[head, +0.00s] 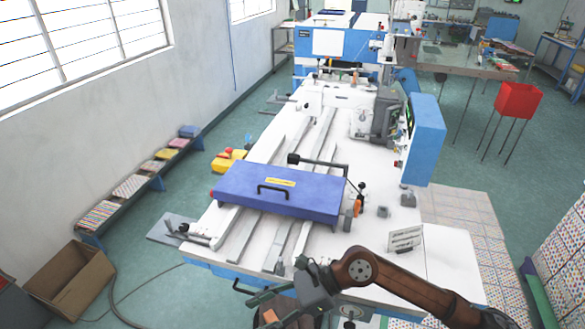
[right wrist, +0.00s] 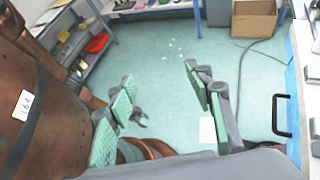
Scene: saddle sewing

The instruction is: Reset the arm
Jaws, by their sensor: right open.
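My right arm (head: 400,278) comes in from the lower right in the head view, bent over the front edge of the white sewing machine table (head: 450,262). Its gripper (head: 283,292) hangs at the front edge, pointing left. In the right wrist view the right gripper (right wrist: 158,108) is open, its green finger pads wide apart with nothing between them, above the green floor. Brown arm parts of mine show at the left and bottom of the right wrist view.
A blue cover with a black handle (head: 280,190) lies across the table behind the right gripper. A small white sign (head: 405,238) stands near the right arm. A cardboard box (head: 70,283) is on the floor at left. A blue panel with a black handle (right wrist: 294,110) is close at right.

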